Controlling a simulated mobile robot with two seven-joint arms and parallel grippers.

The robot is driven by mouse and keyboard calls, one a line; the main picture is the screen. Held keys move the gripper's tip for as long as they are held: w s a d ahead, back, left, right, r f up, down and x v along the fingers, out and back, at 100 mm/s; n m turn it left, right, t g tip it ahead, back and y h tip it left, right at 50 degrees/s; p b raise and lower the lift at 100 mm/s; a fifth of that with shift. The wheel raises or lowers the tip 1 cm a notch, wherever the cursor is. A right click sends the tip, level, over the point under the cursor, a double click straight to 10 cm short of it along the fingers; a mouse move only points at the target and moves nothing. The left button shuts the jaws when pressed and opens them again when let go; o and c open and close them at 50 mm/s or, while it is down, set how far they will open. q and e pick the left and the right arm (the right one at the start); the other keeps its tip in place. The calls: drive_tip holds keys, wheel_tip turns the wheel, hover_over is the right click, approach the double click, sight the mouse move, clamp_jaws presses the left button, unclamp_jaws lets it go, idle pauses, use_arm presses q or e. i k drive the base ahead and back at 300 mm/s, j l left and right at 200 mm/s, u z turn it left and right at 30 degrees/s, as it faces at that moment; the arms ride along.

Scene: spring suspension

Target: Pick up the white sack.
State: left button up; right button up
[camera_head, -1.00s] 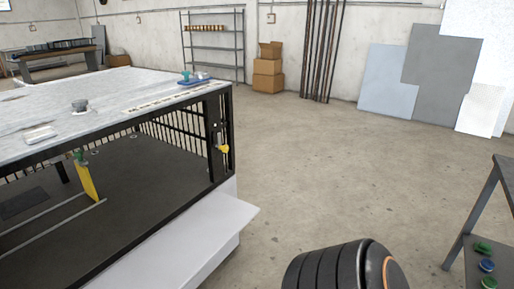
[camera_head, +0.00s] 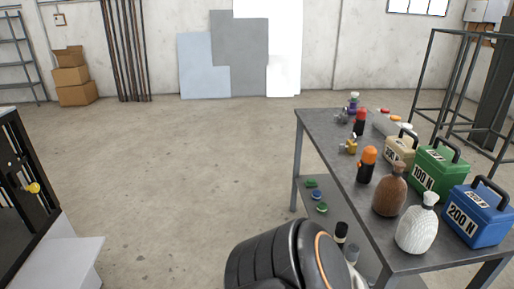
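The white sack (camera_head: 418,228) stands upright on the near part of the grey metal table (camera_head: 330,131) at the right. It has a narrow tied neck and a rounded body. A brown sack (camera_head: 390,192) of similar shape stands just behind it to the left. A blue box marked 200 N (camera_head: 477,215) stands close on its right. A dark rounded part of my own arm shows at the bottom middle, left of the table. Neither gripper's fingers are in view.
A green 100 N box (camera_head: 437,168) and a beige box (camera_head: 400,149) stand behind the sacks. An orange-topped black bottle (camera_head: 367,165) stands farther left. Several small items lie on the lower shelf. Open floor (camera_head: 190,160) lies left of the table.

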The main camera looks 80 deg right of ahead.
sight(417, 229)
drive_tip(key=z, duration=3.95)
drive_tip(key=i+j+z, duration=0.1)
drive_tip(key=z, duration=0.35)
drive_tip(key=j+z, duration=0.3)
drive_tip(key=z, duration=0.2)
drive_tip(key=i+j+z, duration=0.2)
drive_tip(key=j, duration=0.25)
drive_tip(key=j+z, duration=0.25)
drive_tip(key=j, duration=0.15)
drive_tip(key=j+z, duration=0.1)
drive_tip(key=j, duration=0.5)
drive_tip(key=k+j+z, duration=0.1)
drive_tip(key=j, duration=0.5)
drive_tip(key=k+j+z, duration=0.1)
drive_tip(key=j, duration=0.5)
